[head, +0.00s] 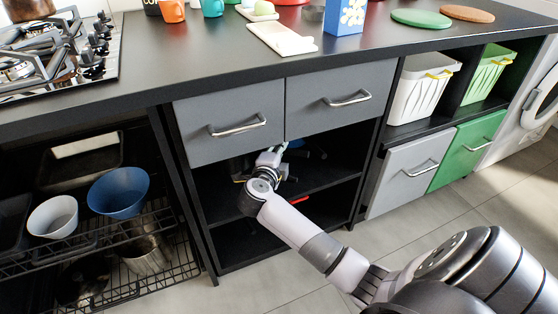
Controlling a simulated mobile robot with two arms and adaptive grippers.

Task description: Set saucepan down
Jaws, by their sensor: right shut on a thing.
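My right arm reaches into the open shelf space below the two grey drawers. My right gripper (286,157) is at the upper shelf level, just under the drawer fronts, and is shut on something. The saucepan cannot be made out clearly. Dark shapes show beside the gripper in the shadow, and my wrist and the drawers hide much of them. I cannot tell whether the held thing touches the shelf (330,172). My left gripper is not in view.
Grey drawers (228,122) overhang the shelf space closely. A red handle-like piece (300,199) shows lower down. A wire rack with a blue bowl (118,192) and a white bowl (53,217) stands left. The gas hob (60,55) is on the counter above.

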